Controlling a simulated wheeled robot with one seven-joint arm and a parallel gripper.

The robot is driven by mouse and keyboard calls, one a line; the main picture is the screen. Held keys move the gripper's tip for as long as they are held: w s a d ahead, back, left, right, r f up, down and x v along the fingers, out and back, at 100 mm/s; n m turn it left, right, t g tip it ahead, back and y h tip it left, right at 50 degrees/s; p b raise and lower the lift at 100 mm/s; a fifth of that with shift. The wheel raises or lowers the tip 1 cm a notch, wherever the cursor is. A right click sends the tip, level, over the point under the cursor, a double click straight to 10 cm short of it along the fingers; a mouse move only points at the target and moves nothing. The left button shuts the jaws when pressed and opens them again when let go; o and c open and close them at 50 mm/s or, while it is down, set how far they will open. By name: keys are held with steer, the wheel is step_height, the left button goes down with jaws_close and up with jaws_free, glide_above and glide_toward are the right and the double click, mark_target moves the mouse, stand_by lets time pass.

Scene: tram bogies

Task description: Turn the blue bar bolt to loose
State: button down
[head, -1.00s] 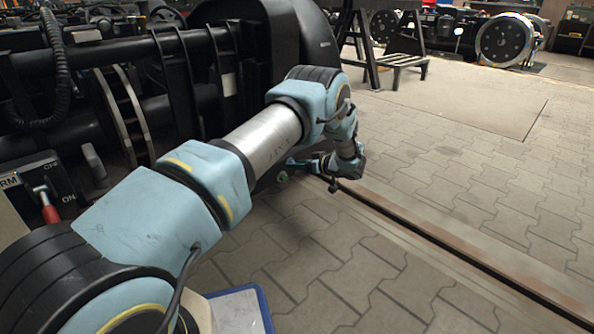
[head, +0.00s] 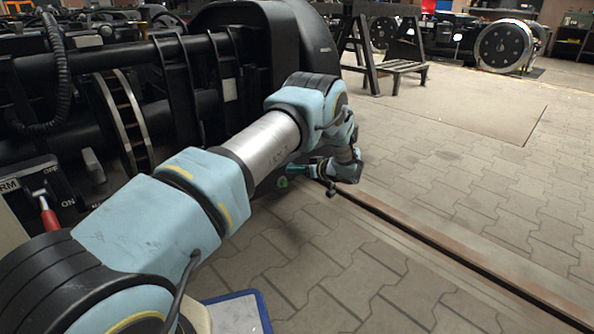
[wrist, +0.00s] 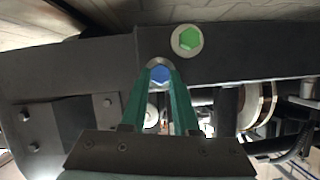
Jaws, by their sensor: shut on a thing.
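The blue bar bolt (wrist: 160,74) has a hexagonal head on a grey round seat, set in a dark bar (wrist: 90,66) in the wrist view. My gripper (wrist: 161,66) has two long teal fingers, shut on the blue bolt head with one finger on each side. In the head view my gripper (head: 299,169) reaches left to the low edge of the dark bogie. The blue bolt cannot be made out in the head view.
A green hex bolt (wrist: 189,38) sits close by, up and right of the blue one. It also shows in the head view (head: 282,182). A red-handled ON/OFF switch (head: 47,214) is at the left. A floor rail groove (head: 430,238) runs right. Open paving lies right.

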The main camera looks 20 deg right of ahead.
steer(key=shift+p, duration=0.4)
steer(key=shift+s+a+f+n+t+h+p, duration=0.25)
steer(key=shift+n+t+h, duration=0.85)
steer(key=shift+n, duration=2.55)
steer(key=shift+w+a+f+n+t+h+p, duration=0.1)
steer(key=shift+f+n+t+h+p, duration=0.35)
steer(key=shift+n+t, duration=2.2)
steer(key=shift+s+a+f+n+t+h+p, duration=0.1)
steer(key=shift+f+n+t+h+p, duration=0.3)
steer(key=shift+n, duration=4.2)
steer(key=shift+r+h, duration=0.2)
steer(key=shift+h, duration=0.05)
steer(key=c, duration=0.7)
jaws_free()
